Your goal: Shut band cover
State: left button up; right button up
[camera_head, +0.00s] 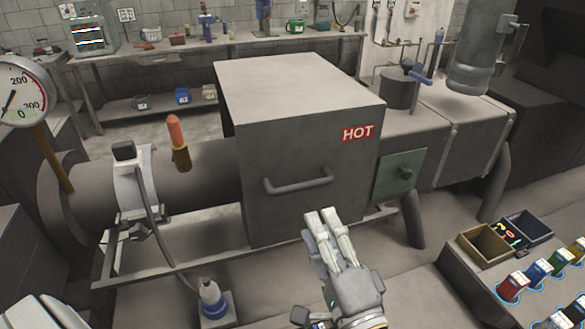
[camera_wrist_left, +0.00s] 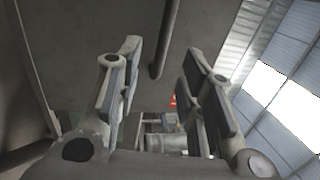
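The band cover (camera_head: 310,135) is a big grey box around the horizontal tube (camera_head: 205,172), with a red HOT label on its front. I cannot tell if it is fully shut. Its bar handle (camera_head: 298,184) is on the front face, low down. My left gripper (camera_head: 328,218) is in front of the cover, below and right of the handle, apart from it. In the left wrist view the gripper (camera_wrist_left: 155,75) has its fingers spread with nothing between them. The dark handle bar (camera_wrist_left: 166,40) shows beyond the fingertips there. My right gripper is not in view.
A clamp band with a cable (camera_head: 132,185) and an orange-tipped plug (camera_head: 178,140) are on the tube to the left. Bins (camera_head: 486,243) and coloured connectors (camera_head: 512,287) stand on a bench at right.

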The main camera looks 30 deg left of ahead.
aim_at(303, 183)
pick_arm(q)
jog(key=w+a+r+p, duration=0.2)
jog(key=a, duration=0.1)
jog(key=shift+w, duration=0.35)
jog(key=x, duration=0.1)
jog(key=p+x, duration=0.1)
jog(key=x, duration=0.1)
jog(key=shift+w+a+f+p, duration=0.1)
jog(key=shift+a+f+p, duration=0.1)
jog(key=shift+p, duration=0.15)
jog(key=shift+p+x, duration=0.35)
jog(key=shift+x, duration=0.5)
jog(key=shift+w+a+f, duration=0.1)
jog(key=shift+w+a, duration=0.05)
jog(key=shift+w, duration=0.05)
jog(key=shift+a, duration=0.1)
jog(key=shift+c, duration=0.5)
jog(key=c, duration=0.5)
grip_shut()
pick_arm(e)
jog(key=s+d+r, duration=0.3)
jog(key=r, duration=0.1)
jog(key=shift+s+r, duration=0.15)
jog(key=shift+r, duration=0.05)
